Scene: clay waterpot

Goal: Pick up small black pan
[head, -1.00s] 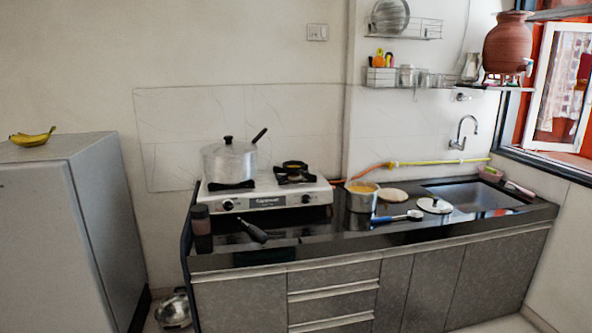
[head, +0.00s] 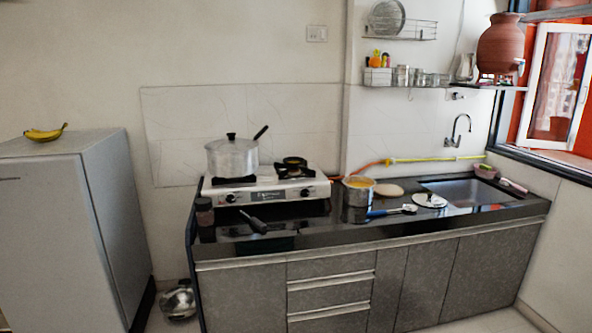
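No thing is clearly a small black pan. A small dark round thing (head: 291,163) sits on the right burner of the stove; it is too small to tell whether it is a pan or part of the burner. A black object with a handle (head: 255,222) lies on the counter in front of the stove; its exact shape is unclear against the dark top. A dark handle (head: 261,132) sticks up beside the silver lidded pot (head: 232,158) on the left burner. My gripper is not in view.
The white stove (head: 266,188) stands on the black counter (head: 300,235). To its right are a metal pot with yellow contents (head: 359,192), a blue-handled utensil (head: 392,211) and a sink (head: 470,191). A grey fridge (head: 110,220) stands left. A metal vessel (head: 178,302) is on the floor.

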